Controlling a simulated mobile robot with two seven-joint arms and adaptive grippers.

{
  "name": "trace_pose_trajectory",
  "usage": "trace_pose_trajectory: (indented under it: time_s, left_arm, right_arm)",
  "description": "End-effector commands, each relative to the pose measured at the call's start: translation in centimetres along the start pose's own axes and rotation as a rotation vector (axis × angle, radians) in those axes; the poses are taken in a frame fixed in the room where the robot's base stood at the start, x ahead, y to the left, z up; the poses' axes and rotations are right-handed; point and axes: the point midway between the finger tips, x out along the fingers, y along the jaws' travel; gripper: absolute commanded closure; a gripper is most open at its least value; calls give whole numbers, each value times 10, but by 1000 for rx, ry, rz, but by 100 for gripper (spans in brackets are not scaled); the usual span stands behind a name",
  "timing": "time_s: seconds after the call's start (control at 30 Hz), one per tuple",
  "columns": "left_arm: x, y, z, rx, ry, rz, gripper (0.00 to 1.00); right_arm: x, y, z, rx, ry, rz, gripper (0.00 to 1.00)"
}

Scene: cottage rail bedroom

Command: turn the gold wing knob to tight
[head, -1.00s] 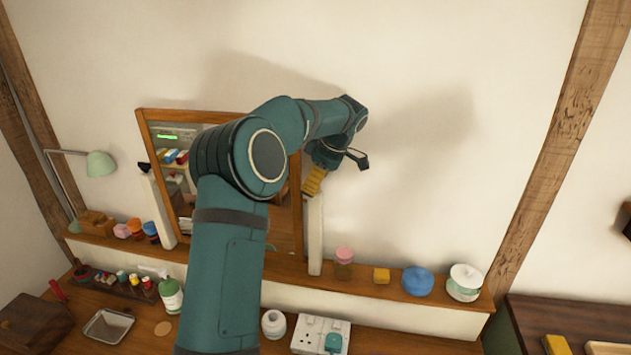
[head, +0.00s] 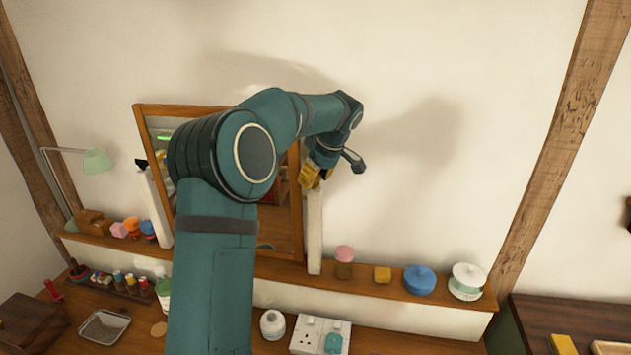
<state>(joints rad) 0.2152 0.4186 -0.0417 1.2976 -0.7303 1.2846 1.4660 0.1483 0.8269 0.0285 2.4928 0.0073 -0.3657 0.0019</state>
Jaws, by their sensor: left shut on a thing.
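The gold wing knob (head: 309,176) sits at the top of the right white post (head: 314,232), beside the wood-framed mirror (head: 218,200). My left arm reaches in from the bottom left and across the mirror. My left gripper (head: 316,178) points down at the post top and is shut on the knob. One dark finger part sticks out to the right of it. The gripper partly hides the knob, so its exact angle is hard to tell. A dark knob (head: 141,164) tops the left post (head: 155,205). My right gripper is not in view.
A wooden shelf (head: 370,291) runs below the mirror. It bears a pink-lidded jar (head: 344,262), a yellow block (head: 382,275), a blue round pot (head: 419,279) and a white lidded jar (head: 467,281). A green lamp (head: 97,161) stands at left. The wall right of the post is clear.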

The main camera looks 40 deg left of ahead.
Motion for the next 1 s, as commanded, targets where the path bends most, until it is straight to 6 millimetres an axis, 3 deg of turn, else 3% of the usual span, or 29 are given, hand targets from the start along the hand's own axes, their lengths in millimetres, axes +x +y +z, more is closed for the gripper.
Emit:
trace_pose_trajectory:
  time_s: [0.3,0.33,0.4,0.77,1.0]
  left_arm:
    - [1,-1,-1,8,1,0,90]
    - [1,-1,-1,7,1,0,42]
    - [1,-1,-1,7,1,0,20]
    - [-2,0,0,7,1,3,20]
    - [-36,0,-1,7,2,7,20]
  right_arm:
    - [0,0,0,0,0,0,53]
    - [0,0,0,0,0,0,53]
    - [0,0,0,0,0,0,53]
    - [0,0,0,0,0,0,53]
    - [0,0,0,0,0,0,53]
